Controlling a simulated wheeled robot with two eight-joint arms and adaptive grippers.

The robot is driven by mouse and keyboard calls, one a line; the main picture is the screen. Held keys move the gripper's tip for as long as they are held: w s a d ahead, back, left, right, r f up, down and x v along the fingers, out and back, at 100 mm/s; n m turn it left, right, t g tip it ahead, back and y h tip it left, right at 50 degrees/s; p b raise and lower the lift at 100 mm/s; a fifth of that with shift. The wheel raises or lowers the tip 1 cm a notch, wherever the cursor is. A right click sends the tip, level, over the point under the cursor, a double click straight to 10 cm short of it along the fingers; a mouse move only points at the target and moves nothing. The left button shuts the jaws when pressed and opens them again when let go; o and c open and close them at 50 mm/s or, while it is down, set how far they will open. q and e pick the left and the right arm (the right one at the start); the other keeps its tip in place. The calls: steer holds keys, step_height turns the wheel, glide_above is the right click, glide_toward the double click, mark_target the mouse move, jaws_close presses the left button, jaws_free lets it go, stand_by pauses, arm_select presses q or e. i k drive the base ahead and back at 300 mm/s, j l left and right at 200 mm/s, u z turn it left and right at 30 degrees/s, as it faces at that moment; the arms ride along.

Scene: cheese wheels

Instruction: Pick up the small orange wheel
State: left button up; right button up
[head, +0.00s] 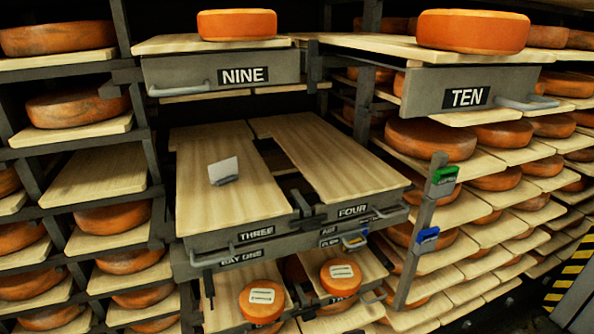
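A bright orange wheel (237,25) lies flat on the board of the drawer marked NINE (222,71), at the top centre. A bigger-looking bright orange wheel (472,32) lies on the board of the drawer marked TEN (437,88), at the top right. Two orange wheels with pale labels, one at the bottom centre (262,301) and one to its right (341,276), lie on lower boards. Neither of my grippers shows in the head view.
Boards at drawers THREE (215,205) and FOUR (340,170) stick out below, bare except for a small pale card (223,171). Racks of brown-orange wheels fill both sides. A post (424,225) carries green and blue clips. Yellow-black stripes (568,275) stand at right.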

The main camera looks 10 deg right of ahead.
mark_target(466, 31)
steer(key=z, duration=1.35)
steer(key=k+z, duration=0.15)
steer(key=k, duration=0.2)
